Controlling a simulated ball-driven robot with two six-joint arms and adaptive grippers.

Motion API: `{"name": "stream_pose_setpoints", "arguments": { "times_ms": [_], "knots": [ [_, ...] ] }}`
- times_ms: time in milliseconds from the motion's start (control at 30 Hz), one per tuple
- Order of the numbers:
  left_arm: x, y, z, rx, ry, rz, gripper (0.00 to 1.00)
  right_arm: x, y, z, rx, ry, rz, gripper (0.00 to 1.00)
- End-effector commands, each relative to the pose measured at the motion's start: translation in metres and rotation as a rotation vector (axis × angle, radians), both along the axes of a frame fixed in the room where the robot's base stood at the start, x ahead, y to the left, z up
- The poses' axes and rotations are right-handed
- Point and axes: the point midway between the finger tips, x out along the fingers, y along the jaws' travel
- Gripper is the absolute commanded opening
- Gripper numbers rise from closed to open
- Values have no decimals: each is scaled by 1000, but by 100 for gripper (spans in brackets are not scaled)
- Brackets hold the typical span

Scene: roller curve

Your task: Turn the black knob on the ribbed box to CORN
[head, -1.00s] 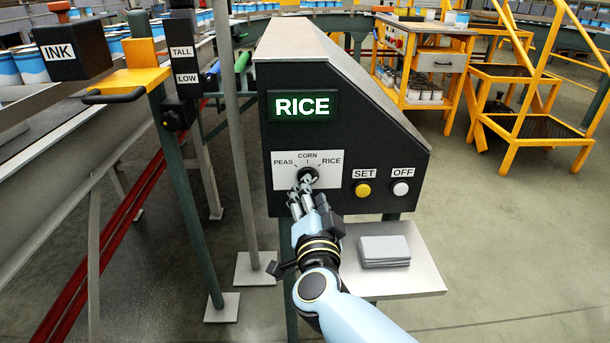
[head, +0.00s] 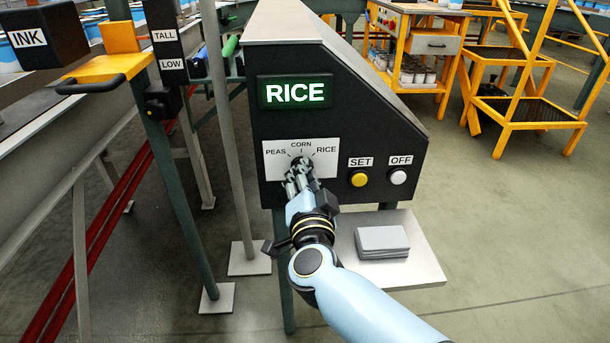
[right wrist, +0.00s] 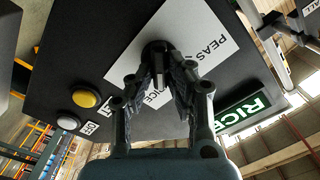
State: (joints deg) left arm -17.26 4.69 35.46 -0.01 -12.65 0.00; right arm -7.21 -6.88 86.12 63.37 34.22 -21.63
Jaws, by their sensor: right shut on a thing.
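The dark box (head: 350,120) stands ahead with a green-lit display (head: 294,92) reading RICE. Its white dial plate (head: 273,158) is marked PEAS, CORN and RICE from left to right. The black knob (head: 302,161) is mostly hidden behind my right gripper (head: 299,175) in the head view. In the right wrist view the knob (right wrist: 156,52) shows between the fingertips of my right gripper (right wrist: 160,75), which is shut on it. Which mark the knob points to, I cannot clearly tell. My left gripper is not in view.
A yellow SET button (head: 359,179) and a white OFF button (head: 398,177) sit right of the dial. A pale shelf (head: 425,255) below holds a grey stack (head: 382,241). A grey post (head: 228,150) and yellow bracket (head: 120,73) stand to the left.

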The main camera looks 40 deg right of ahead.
Motion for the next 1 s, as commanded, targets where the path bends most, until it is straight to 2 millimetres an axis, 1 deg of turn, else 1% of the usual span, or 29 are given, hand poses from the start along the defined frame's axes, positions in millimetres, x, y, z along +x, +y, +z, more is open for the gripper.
{"name": "stream_pose_setpoints", "arguments": {
  "times_ms": [167,333,467,700,1000],
  "knots": [
    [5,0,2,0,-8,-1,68,0,0,1,-9,5,0,0],
    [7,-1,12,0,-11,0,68,0,0,3,-50,31,-1,0],
    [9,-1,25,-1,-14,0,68,0,1,4,-113,72,1,0],
    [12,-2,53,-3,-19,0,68,1,1,6,-279,174,1,0],
    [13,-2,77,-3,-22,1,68,1,2,5,-486,299,1,0]
  ]
}}
